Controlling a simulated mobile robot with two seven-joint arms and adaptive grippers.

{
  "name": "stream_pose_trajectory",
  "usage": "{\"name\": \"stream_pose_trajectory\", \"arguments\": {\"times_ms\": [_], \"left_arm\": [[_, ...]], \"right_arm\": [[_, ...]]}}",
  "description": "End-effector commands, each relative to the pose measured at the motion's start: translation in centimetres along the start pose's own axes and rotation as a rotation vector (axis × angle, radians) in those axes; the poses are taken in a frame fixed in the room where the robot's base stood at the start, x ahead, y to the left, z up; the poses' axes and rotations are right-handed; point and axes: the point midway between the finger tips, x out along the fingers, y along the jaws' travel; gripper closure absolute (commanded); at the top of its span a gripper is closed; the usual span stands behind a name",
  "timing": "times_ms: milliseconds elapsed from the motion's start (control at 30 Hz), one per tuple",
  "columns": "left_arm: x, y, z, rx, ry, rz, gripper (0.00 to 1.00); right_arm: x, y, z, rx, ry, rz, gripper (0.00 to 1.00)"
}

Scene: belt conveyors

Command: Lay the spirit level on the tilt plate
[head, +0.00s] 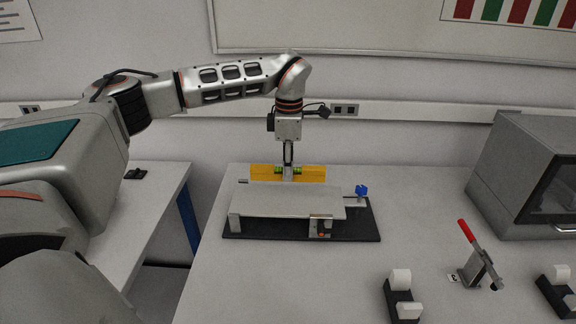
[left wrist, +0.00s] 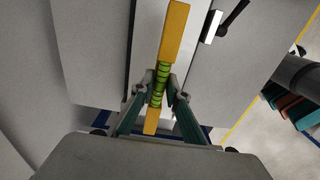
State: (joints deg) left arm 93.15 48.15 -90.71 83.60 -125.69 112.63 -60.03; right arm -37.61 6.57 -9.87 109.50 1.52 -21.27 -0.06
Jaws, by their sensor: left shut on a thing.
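The yellow spirit level (head: 312,172) with green vials is held by my left gripper (head: 288,168) at its middle. In the head view it lies crosswise at the back edge of the tilt plate (head: 285,203), roughly parallel to it. I cannot tell whether it touches the plate. In the left wrist view the level (left wrist: 174,35) runs up the picture, and the fingers of the left gripper (left wrist: 158,90) close on it around the green vial. The plate is a flat grey sheet on a black base (head: 350,232). My right gripper is not in view.
A blue knob (head: 361,191) stands at the base's right end. A red-handled toggle clamp (head: 480,258) and black holders with white parts (head: 401,290) are on the table (head: 210,290) to the right. A grey cabinet (head: 530,175) stands at the far right. Table front left is clear.

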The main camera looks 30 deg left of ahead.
Motion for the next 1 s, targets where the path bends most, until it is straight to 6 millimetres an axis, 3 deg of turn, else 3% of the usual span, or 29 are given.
{"name": "stream_pose_trajectory", "arguments": {"times_ms": [267, 700, 1000], "left_arm": [[0.7, 0.0, 0.0, -0.001, -0.001, 0.000, 1.00], [4.5, -0.1, 0.1, -0.001, 0.000, -0.002, 1.00], [5.7, -0.1, 0.1, -0.002, -0.001, 0.000, 1.00]], "right_arm": [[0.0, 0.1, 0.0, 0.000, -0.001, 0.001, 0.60], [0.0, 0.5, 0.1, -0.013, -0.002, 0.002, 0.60], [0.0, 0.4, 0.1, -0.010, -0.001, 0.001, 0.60]]}}
